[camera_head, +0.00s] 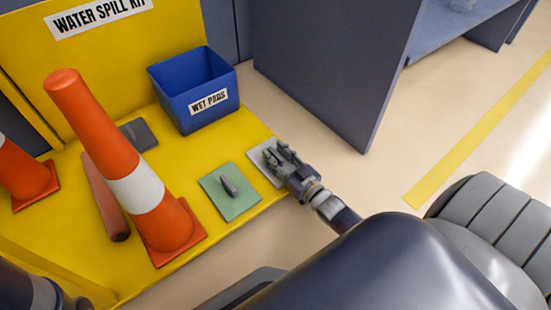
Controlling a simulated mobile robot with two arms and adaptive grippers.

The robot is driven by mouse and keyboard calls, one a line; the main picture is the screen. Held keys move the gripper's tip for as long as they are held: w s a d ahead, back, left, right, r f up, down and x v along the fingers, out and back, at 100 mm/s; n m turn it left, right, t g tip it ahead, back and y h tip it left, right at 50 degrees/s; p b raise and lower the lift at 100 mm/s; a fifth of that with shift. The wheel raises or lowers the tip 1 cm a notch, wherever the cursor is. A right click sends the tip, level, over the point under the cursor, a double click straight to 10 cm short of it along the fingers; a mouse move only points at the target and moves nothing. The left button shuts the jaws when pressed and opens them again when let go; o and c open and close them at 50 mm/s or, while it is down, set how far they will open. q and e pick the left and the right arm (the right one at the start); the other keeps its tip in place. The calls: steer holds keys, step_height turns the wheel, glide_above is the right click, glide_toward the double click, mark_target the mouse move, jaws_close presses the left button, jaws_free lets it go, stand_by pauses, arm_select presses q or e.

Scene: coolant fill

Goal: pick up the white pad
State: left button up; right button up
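The white pad (256,157) lies flat near the right front corner of the yellow platform (170,263). My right gripper (275,153) is over the pad, reaching in from the lower right. Its fingers cover much of the pad, and any grip on top of it is hidden. I cannot tell whether the fingers are open or shut, or whether they touch the pad. My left gripper is not in view.
A green pad (240,204) with a dark grip lies just left of the white pad. A blue "WET PADS" bin (186,105) stands behind. An orange cone (108,146), a reddish roll (106,200) and a dark grey pad (138,135) are further left. A grey panel (325,65) rises behind right.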

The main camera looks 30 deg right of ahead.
mark_target(276, 153)
steer(key=shift+w, duration=0.45)
jaws_close()
steer(key=shift+r, duration=0.1)
step_height(276, 153, up, 10)
steer(key=p, duration=0.8)
